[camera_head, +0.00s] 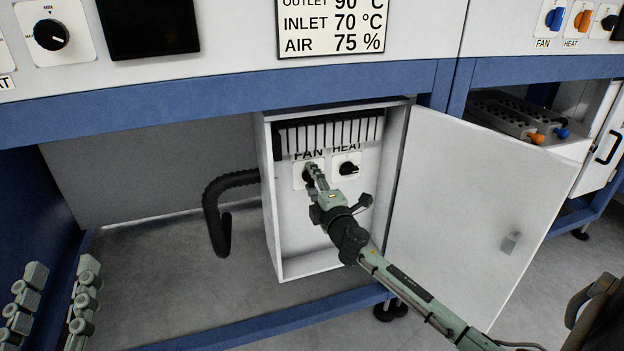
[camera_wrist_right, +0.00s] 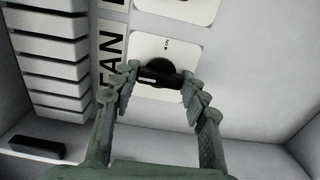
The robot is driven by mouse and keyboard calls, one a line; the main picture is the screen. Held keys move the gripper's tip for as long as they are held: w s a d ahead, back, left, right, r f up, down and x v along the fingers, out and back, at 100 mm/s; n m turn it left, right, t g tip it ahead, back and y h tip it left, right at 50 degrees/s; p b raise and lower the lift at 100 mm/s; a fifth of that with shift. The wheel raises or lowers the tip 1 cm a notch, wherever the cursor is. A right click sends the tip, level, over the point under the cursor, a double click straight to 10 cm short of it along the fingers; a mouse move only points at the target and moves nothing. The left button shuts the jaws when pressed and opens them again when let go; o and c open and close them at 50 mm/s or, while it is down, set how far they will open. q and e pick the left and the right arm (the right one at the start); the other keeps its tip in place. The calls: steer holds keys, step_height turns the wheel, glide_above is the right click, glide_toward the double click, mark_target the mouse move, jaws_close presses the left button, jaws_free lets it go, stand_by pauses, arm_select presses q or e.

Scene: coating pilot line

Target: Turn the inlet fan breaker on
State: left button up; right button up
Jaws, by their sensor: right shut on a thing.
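The FAN breaker (camera_head: 307,177) is a black rotary knob on a white plate inside the open cabinet (camera_head: 268,215), under the FAN label. My right gripper (camera_head: 313,172) is at it and covers part of it. In the right wrist view, the fingertips of my right gripper (camera_wrist_right: 160,76) close on both ends of the bar of the FAN knob (camera_wrist_right: 160,68). The bar lies along the direction toward the FAN label (camera_wrist_right: 111,52). A small mark on the plate is too small to read surely. My left gripper (camera_head: 63,268) is at lower left, fingers wide apart, empty.
The HEAT knob (camera_head: 348,168) sits just right of the FAN one. The cabinet door (camera_head: 475,200) stands open to the right, beside my right arm. A black hose (camera_head: 212,205) bends out of the cabinet's left side. The blue bench beam (camera_head: 200,108) runs above.

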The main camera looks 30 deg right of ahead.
steer(key=shift+f+m+b, duration=0.2)
steer(key=shift+m+b, duration=0.25)
steer(key=shift+m, duration=0.65)
steer(key=m, duration=0.3)
steer(key=shift+r, duration=0.15)
steer(key=m, duration=0.4)
steer(key=shift+r+p, duration=0.1)
steer(key=shift+p, duration=0.25)
